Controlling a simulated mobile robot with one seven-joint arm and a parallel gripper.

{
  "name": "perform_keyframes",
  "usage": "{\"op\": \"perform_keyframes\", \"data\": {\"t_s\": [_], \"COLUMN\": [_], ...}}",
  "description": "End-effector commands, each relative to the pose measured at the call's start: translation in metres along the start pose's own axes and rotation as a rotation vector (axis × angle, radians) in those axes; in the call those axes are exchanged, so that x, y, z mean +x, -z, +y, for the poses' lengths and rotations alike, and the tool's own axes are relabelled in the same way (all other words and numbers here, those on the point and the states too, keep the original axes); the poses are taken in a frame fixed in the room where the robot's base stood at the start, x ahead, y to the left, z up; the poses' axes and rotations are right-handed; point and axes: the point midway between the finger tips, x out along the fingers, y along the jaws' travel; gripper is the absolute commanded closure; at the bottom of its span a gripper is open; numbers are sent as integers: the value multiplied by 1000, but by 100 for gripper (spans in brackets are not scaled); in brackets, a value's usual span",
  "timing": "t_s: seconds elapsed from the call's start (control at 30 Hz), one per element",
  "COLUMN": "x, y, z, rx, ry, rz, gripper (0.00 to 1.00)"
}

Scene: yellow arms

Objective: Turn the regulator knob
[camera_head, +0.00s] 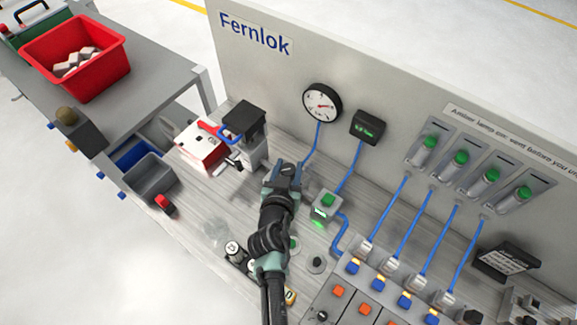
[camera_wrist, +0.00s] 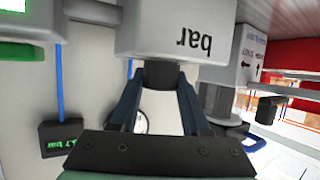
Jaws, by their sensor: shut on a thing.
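The regulator is a grey block marked "bar" (camera_wrist: 205,42) in the wrist view, with a dark knob (camera_wrist: 160,75) at its near face. My gripper (camera_wrist: 158,88) has a finger on each side of this knob and is shut on it. In the head view my gripper (camera_head: 284,178) is at the middle of the bench by the back panel. It hides the knob there. A round dial gauge (camera_head: 322,103) hangs on the panel. Right of it is a dark digital display (camera_head: 365,127) with green text too small to read; it also shows in the wrist view (camera_wrist: 62,138), ending in "bar".
A device with a dark top and blue handle (camera_head: 232,137) stands close left of my gripper. A green-lit module (camera_head: 324,210) with blue hoses is close right. Small dark and white parts (camera_head: 232,250) lie near my arm. A red bin (camera_head: 75,55) stands at far left.

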Motion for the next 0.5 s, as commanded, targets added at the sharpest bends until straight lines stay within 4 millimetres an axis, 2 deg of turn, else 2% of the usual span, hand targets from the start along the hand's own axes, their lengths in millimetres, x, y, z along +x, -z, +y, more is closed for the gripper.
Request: {"op": "perform_keyframes", "data": {"t_s": [0.03, 0.07, 0.5], "x": [0, 0, -1], "y": [0, 0, 4], "z": [0, 0, -1], "rx": [0, 0, -41], "ry": [0, 0, 95], "rz": [0, 0, -14], "gripper": [96, 100, 100]}}
